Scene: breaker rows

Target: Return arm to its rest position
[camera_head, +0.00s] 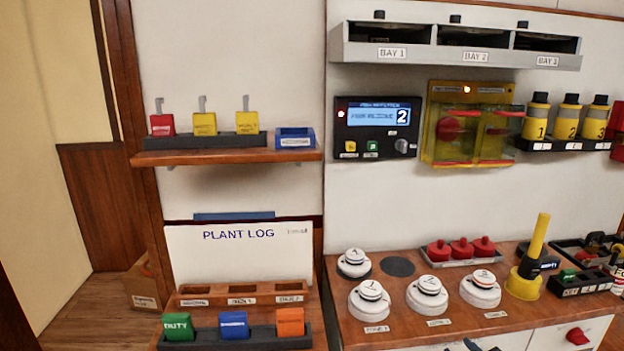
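My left gripper and arm are not in view. At the bottom edge, right of the middle, a small dark tip (472,344) shows in front of the white cabinet front. It may be the end of my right gripper, but too little shows to tell whether it is open, shut or holding anything. No other part of either arm shows.
A wooden counter (408,320) holds several white round detectors, red knobs and a yellow upright tool (527,265). Left are a shelf (225,156) with tags and the plant log board (240,255). A control panel (377,126) and yellow box (465,125) hang on the wall.

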